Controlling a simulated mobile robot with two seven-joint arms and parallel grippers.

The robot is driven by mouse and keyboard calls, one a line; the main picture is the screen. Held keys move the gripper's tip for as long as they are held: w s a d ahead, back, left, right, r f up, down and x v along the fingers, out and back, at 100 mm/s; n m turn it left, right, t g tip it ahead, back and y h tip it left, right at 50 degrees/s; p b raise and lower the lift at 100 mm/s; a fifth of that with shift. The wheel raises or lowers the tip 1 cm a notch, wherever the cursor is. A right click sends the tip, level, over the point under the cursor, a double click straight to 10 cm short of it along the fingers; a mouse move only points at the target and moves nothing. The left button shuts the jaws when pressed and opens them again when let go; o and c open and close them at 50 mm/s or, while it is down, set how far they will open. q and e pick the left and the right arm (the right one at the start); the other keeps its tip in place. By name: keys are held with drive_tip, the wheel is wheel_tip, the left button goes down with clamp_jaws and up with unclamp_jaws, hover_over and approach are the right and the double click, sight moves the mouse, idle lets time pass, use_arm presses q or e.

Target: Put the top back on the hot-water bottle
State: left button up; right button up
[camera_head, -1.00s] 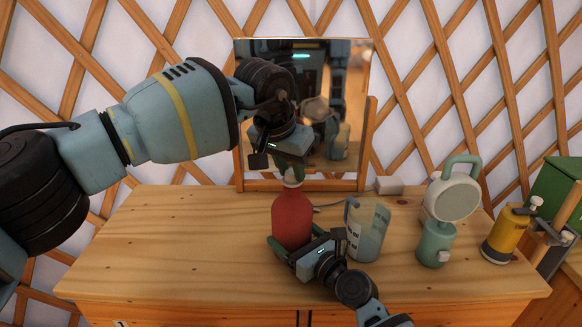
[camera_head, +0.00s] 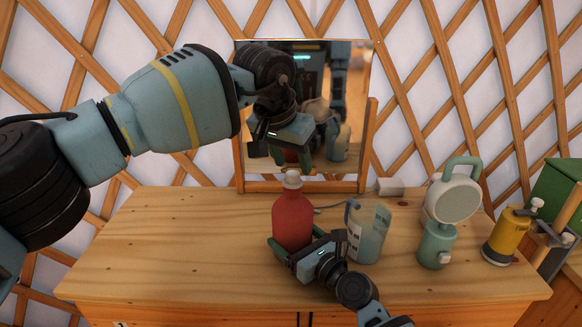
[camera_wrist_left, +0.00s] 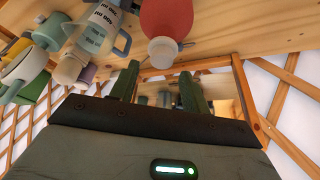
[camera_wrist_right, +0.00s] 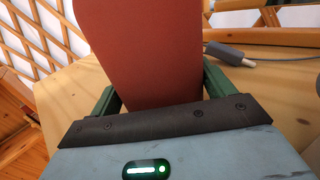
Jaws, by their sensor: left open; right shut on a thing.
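The red hot-water bottle (camera_head: 292,220) stands upright on the wooden table top. Its cream top (camera_head: 292,180) sits on the neck, and in the left wrist view the top (camera_wrist_left: 162,52) shows at the bottle's end; I cannot tell how tightly it is fixed. My right gripper (camera_head: 297,246) is shut around the bottle's lower body, and its green fingers flank the red body (camera_wrist_right: 145,50) in the right wrist view. My left gripper (camera_head: 284,140) is open and empty above the bottle, apart from the top. Its two fingers (camera_wrist_left: 160,84) show spread in the left wrist view.
A mirror (camera_head: 364,130) stands behind the bottle. A clear jug (camera_head: 368,232) is close on its right. Farther right are a green device with a round white head (camera_head: 452,199) and a yellow canister (camera_head: 505,238). The table's left side is clear.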

use_arm(q)
wheel_tip(320, 180, up, 2)
drive_tip(key=shift+r, duration=0.15)
drive_tip(key=o, duration=0.5)
drive_tip(key=shift+o, duration=0.2)
drive_tip(key=v, duration=1.2)
use_arm(e)
drive_tip(key=o, duration=1.8)
